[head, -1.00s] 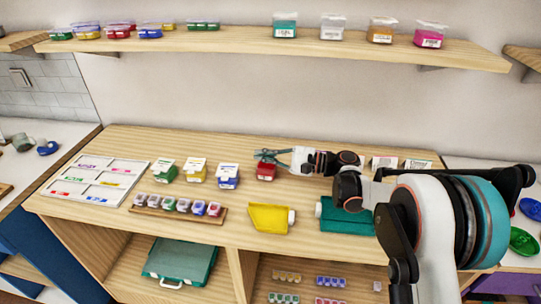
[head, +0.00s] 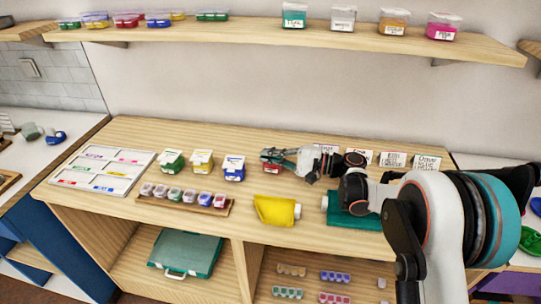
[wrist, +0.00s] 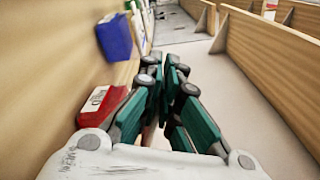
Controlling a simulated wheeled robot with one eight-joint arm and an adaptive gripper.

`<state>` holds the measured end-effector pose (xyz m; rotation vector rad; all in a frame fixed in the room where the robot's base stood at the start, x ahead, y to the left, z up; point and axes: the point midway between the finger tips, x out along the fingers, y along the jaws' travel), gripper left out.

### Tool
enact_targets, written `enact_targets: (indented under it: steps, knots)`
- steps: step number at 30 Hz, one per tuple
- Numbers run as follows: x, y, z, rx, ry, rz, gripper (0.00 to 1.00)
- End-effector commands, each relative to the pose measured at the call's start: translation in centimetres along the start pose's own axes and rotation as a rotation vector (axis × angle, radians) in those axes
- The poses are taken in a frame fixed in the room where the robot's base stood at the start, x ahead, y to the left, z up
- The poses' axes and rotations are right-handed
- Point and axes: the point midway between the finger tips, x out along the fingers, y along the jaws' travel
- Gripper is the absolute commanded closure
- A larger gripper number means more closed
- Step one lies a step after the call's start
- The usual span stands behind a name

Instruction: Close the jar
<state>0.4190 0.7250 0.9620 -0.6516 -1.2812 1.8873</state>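A small red jar (head: 271,169) stands on the table at the right end of the row of jars, partly hidden under my gripper. My gripper (head: 268,155) is just above and behind it, pointing left. In the wrist view the red jar (wrist: 104,103) with a white label is left of the fingers, close beside them. The fingertips (wrist: 167,62) are together with nothing seen between them. I cannot tell how the red jar's lid stands. Green (head: 171,164), yellow (head: 201,164) and blue (head: 234,171) jars with white tops stand further left.
A tray of small bead cups (head: 224,211) lies in front of the jars. A white sorting board (head: 88,171) is at left. A yellow scoop (head: 274,211) and a teal piece (head: 350,219) lie near the front edge. White cards (head: 393,160) stand behind my arm.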

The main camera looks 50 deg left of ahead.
Motion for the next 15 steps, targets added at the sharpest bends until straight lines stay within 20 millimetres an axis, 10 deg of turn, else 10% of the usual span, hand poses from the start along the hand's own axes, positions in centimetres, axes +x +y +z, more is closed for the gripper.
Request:
enact_targets:
  steps: [5,15]
  knots:
    - [0.01,0.04,-0.02,0.001,0.0,0.001,0.78]
    - [0.02,0.14,-0.04,0.001,0.001,0.002,0.77]
